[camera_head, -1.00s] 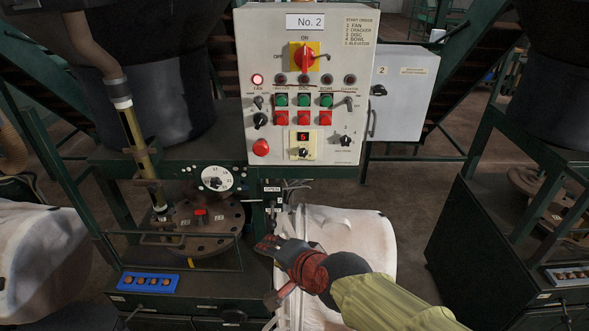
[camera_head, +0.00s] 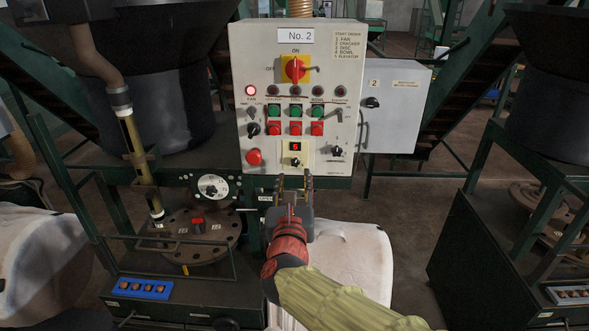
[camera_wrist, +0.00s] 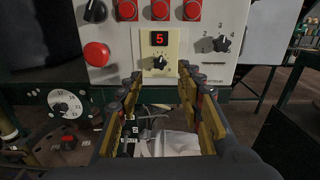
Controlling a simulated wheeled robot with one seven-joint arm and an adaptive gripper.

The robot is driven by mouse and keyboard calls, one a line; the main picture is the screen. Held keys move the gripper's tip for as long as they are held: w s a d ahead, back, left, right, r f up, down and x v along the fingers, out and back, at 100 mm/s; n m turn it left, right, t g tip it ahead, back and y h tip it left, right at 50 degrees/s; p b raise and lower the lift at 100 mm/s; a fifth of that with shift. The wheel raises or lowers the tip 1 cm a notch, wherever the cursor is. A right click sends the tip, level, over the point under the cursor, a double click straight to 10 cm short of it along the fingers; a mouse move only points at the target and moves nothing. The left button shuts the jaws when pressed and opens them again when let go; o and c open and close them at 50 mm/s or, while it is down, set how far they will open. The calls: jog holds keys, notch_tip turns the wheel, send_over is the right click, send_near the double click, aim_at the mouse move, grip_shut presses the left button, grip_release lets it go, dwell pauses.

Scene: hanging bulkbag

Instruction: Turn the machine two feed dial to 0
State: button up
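The No. 2 control panel (camera_head: 240,60) stands upright ahead of me. The feed dial (camera_head: 295,162) is a small black knob on a cream plate low on the panel, under a red display (camera_head: 295,147) that reads 5. In the wrist view the dial (camera_wrist: 159,62) is at upper centre, below the lit 5 (camera_wrist: 159,39). My gripper (camera_head: 294,180) is open and empty, just below the dial in the picture, with its fingers pointing at the panel. In the wrist view its two fingers (camera_wrist: 160,82) stand apart on either side, below the dial. No contact shows.
A red mushroom button (camera_head: 254,157) is left of the dial, and a black selector knob (camera_head: 337,151) is to its right. Red and green buttons sit above. A white sack (camera_head: 350,255) is under my arm. A round white gauge (camera_head: 212,186) is at lower left.

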aim_at(295, 164)
jog(key=w, duration=0.6)
jog(key=shift+w+d+b, duration=0.1)
jog(key=shift+w+b, duration=0.25)
jog(key=shift+c, duration=0.8)
jog(key=c, duration=0.7)
grip_shut()
